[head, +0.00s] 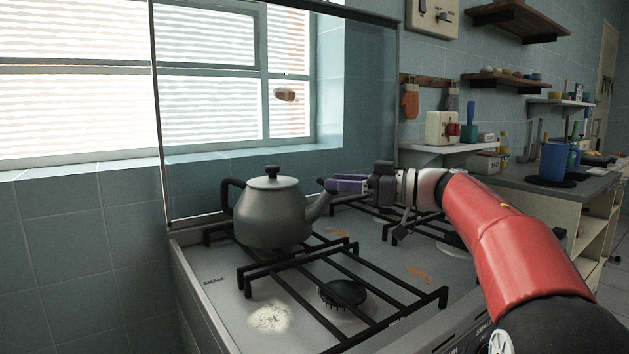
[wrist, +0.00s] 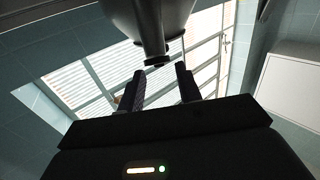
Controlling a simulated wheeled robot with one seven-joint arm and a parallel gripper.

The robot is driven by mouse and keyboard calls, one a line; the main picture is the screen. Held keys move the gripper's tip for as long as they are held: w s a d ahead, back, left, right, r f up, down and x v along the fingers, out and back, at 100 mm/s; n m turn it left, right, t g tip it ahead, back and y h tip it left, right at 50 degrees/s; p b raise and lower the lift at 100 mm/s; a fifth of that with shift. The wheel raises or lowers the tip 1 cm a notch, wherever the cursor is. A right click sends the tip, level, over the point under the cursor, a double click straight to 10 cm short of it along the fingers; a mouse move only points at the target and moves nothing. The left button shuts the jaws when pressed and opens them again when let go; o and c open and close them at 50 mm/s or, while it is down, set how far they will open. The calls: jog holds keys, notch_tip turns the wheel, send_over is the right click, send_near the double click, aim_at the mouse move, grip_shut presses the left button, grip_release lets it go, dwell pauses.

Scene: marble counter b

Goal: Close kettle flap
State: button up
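A grey kettle (head: 272,215) stands upright on the left back part of the stove, its dark knobbed lid (head: 272,178) on top and its spout pointing right. A small dark piece (head: 326,185) shows at the spout's tip, likely the flap; I cannot tell how far open it is. My gripper (head: 334,184) is level with the spout tip, coming from the right. In the wrist view, my gripper (wrist: 161,70) has its two fingers apart, with the kettle's spout (wrist: 151,35) between or just beyond them. Whether they touch it is unclear.
Black pan grates (head: 350,270) cover the stove, with a bare burner (head: 342,293) in front. A raised glass cover (head: 280,110) and window stand behind the kettle. The stove's front is free of other objects.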

aim_at(321, 179)
jog(key=shift+x, duration=2.25)
jog(key=shift+c, duration=0.4)
jog(key=shift+f, duration=0.1)
grip_shut()
